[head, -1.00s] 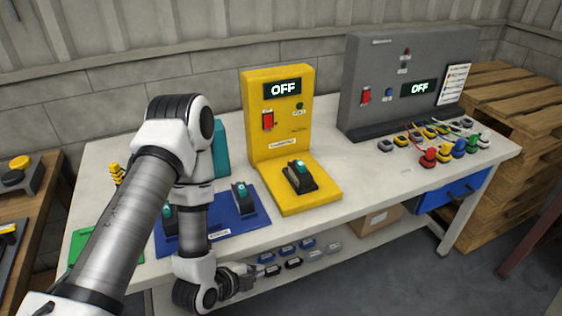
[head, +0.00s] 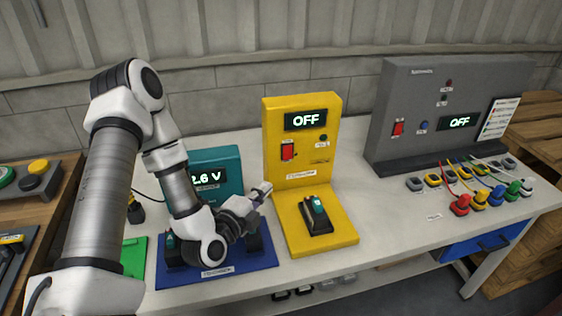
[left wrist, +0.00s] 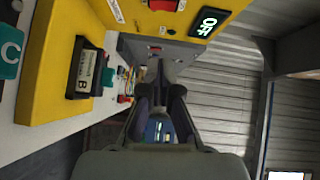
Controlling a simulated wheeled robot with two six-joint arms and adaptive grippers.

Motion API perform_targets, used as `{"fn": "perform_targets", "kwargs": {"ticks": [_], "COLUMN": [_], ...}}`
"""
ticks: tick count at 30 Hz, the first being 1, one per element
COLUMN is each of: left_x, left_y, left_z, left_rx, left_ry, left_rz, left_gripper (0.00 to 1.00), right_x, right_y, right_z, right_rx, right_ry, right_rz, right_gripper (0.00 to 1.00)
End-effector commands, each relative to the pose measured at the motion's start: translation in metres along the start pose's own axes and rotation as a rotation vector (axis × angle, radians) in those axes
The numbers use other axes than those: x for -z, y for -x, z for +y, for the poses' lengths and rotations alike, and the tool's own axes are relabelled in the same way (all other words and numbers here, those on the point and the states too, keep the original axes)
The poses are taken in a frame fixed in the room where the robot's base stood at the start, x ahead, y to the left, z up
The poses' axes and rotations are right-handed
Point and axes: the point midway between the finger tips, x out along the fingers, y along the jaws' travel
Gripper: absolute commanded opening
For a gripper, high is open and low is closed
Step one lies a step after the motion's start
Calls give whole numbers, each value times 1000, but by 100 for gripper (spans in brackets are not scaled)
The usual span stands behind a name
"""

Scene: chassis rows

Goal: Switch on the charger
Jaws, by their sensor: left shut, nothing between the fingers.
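The yellow charger (head: 275,130) stands at the middle of the bench. Its display (head: 306,119) reads OFF and its red switch (head: 288,150) is on the front panel. A dark battery with a teal top (head: 317,214) sits on its base; in the left wrist view a battery (left wrist: 90,70) shows a letter B. My left gripper (head: 264,190) is shut and empty, just left of the charger's panel and lower than the switch. In the left wrist view my left gripper (left wrist: 160,90) points past the charger, with the red switch (left wrist: 164,5) at the top edge. My right gripper is out of view.
A teal meter (head: 222,160) reading 2.6 V, partly hidden by my arm, stands behind a blue mat (head: 262,262) with dark batteries. A grey panel (head: 385,100), also reading OFF, stands at right, with several coloured plugs before it. A green mat (head: 134,257) lies at left.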

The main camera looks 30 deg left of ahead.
Motion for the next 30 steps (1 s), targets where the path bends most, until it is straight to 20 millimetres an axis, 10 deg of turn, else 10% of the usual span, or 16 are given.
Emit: {"fn": "perform_targets", "kwargs": {"ticks": [15,30], "left_x": [2,-28], "left_y": [-101,-128], "left_z": [0,2], "left_rx": [-1,-2], "left_ry": [-7,-2], "left_rz": [4,2], "left_gripper": [0,0], "right_x": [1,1], "right_y": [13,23], "right_z": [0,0], "right_rx": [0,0], "right_ry": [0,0], "right_rz": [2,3], "right_gripper": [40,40]}}
